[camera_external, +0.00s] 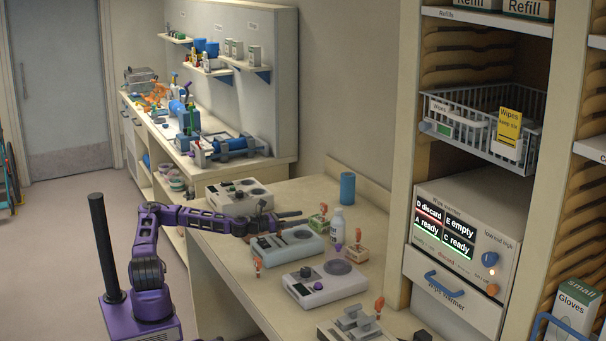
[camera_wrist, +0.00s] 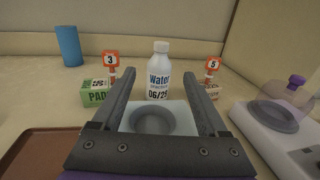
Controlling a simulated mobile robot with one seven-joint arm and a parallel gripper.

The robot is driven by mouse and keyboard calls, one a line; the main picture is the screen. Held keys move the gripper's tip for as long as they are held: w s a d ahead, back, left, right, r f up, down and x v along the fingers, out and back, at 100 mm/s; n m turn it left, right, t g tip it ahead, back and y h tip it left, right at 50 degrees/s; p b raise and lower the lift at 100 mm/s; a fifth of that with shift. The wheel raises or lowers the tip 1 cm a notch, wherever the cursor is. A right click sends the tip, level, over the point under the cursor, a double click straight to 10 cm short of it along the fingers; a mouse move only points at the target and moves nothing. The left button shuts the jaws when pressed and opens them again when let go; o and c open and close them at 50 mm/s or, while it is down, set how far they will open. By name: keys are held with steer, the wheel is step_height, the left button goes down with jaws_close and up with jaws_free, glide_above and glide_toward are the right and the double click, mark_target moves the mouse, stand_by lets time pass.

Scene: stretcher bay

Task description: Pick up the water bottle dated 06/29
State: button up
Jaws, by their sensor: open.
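The water bottle (camera_wrist: 158,72) is white with a white cap and stands upright ahead of my gripper in the wrist view. Its label reads "Water" with a date that looks like 06/29, though the last digit is small. In the external view the white bottle (camera_external: 337,222) stands on the counter to the right of my fingertips. My gripper (camera_external: 291,218) is open and empty, reaching over the counter toward the bottle but apart from it. In the wrist view my gripper (camera_wrist: 160,76) has its two fingers spread, one on each side of the bottle's image.
A green pads box (camera_wrist: 95,93) with marker 3 stands left of the bottle; a small box with marker 5 (camera_wrist: 213,66) stands right. A blue cylinder (camera_wrist: 69,46) is behind. Devices (camera_external: 287,245) (camera_external: 324,283) sit on the counter (camera_external: 240,262).

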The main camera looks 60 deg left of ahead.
glide_toward(339, 213)
steer(key=w, duration=0.5)
steer(key=shift+w+d+f, duration=0.1)
steer(key=shift+w+f, duration=0.05)
steer(key=shift+w, duration=1.25)
steer(key=shift+w+d+f, duration=0.1)
steer(key=shift+w+f, duration=0.05)
steer(key=shift+w, duration=1.2)
jaws_close()
